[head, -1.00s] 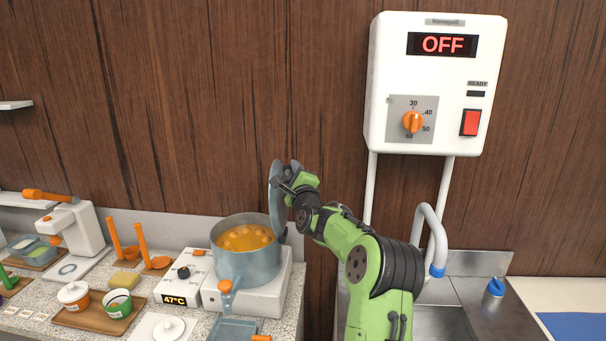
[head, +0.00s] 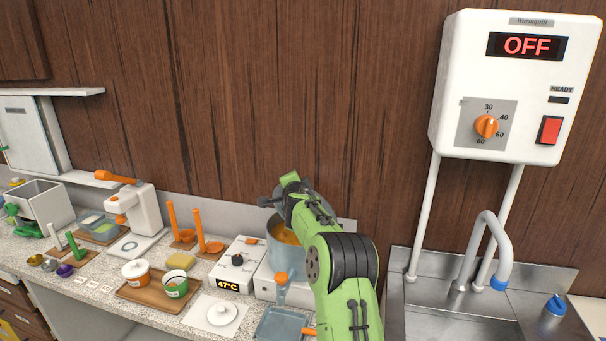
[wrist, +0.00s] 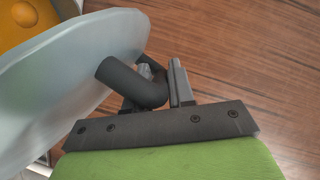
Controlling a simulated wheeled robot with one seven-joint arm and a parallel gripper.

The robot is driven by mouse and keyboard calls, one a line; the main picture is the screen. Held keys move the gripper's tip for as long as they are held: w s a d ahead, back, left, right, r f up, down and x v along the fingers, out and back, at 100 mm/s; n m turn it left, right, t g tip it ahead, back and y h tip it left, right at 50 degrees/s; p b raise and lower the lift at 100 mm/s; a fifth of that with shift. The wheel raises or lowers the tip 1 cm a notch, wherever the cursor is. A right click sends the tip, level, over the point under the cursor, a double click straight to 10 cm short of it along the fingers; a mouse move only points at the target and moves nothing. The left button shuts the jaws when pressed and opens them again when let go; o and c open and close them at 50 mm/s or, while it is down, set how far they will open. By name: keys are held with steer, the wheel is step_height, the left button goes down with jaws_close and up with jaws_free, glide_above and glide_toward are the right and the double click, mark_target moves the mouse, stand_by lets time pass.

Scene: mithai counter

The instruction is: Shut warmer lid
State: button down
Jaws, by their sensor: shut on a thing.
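The warmer pot (head: 277,262) is blue-grey and stands on its white base, with orange contents showing inside. In the head view my arm covers much of the pot. The warmer lid (wrist: 75,75) is a pale grey disc filling the left of the wrist view, tilted steeply, with the orange contents past its edge. My gripper (wrist: 158,85) is shut on the lid's dark curved handle (wrist: 135,84). In the head view my gripper (head: 272,202) is above the pot, and the lid is mostly hidden behind the arm. The pot is not covered.
A control box reading 47°C (head: 238,262) stands left of the pot. A wooden tray with cups (head: 150,295), a white lidded dish (head: 222,313) and a blue-grey tray (head: 283,325) lie nearby. A sink with a tap (head: 490,250) is at right. The wooden wall stands behind.

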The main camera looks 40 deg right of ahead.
steer(key=w+a+f+n+g+b, duration=0.2)
steer(key=w+a+f+n, duration=0.1)
steer(key=f, duration=0.6)
steer(key=shift+w+a+f, duration=0.15)
steer(key=shift+w+f, duration=0.05)
steer(key=shift+w, duration=0.35)
steer(key=shift+f, duration=0.15)
steer(key=c, duration=1.1)
jaws_free()
steer(key=shift+n, duration=0.3)
steer(key=shift+o, duration=0.2)
steer(key=b+v, duration=0.4)
steer(key=v, duration=1.2)
steer(key=shift+w+a+b, duration=0.2)
steer(key=shift+w+b, duration=0.05)
steer(key=shift+b, duration=0.05)
